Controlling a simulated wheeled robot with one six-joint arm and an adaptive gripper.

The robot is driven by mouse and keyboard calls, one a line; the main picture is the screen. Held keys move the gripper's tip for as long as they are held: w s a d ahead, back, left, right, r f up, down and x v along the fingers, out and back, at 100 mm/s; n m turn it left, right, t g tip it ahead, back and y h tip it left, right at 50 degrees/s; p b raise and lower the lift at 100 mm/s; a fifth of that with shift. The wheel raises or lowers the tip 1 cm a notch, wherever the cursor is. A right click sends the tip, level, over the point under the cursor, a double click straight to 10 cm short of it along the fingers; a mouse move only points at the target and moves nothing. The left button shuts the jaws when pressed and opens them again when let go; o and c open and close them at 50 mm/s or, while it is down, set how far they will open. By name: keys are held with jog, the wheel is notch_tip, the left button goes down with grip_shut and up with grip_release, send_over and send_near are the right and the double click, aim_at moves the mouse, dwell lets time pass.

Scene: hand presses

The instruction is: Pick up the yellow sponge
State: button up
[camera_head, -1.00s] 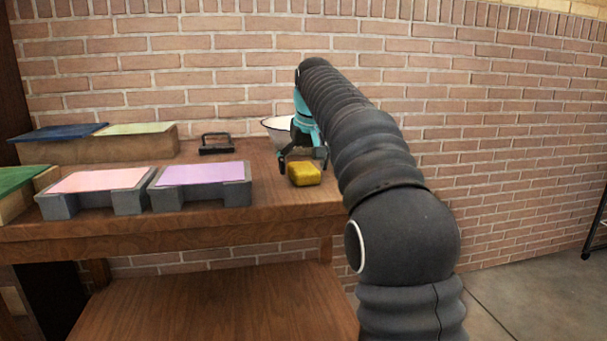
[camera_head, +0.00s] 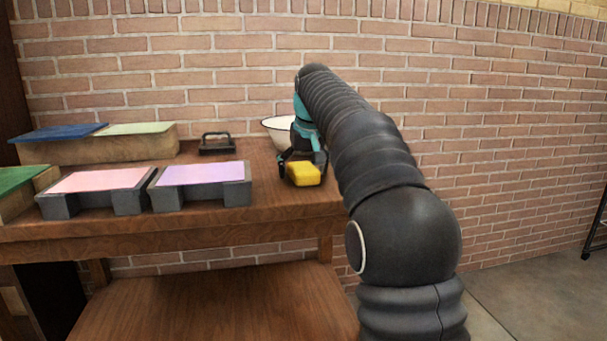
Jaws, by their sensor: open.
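The yellow sponge (camera_head: 304,174) lies on the wooden table near its right end. My gripper (camera_head: 303,168), teal and black, points down at the sponge from above and behind. Its fingers are open, with one dark finger at the sponge's left side and the other at its right rear. I cannot tell whether the fingers touch the sponge. My dark ribbed arm passes to the right of it and hides part of the gripper.
A white bowl (camera_head: 277,132) with a dark rim stands just behind my gripper. A black handled tool (camera_head: 215,144) lies at the back. Grey blocks with a pink top (camera_head: 99,180) and a purple top (camera_head: 203,173) stand to the left. Bare wood (camera_head: 268,205) lies in front.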

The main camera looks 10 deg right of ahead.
aim_at(304, 165)
jog(key=c, duration=0.9)
jog(key=shift+c, duration=0.2)
jog(key=shift+r, duration=0.1)
jog(key=shift+r, duration=0.6)
jog(key=r, duration=0.3)
jog(key=shift+s+d+r, duration=0.15)
jog(key=shift+d+r, duration=0.15)
jog(key=s+d+r, duration=0.6)
jog(key=s+d, duration=0.1)
jog(key=d, duration=0.1)
jog(key=shift+d+r, duration=0.25)
jog(key=shift+c, duration=0.4)
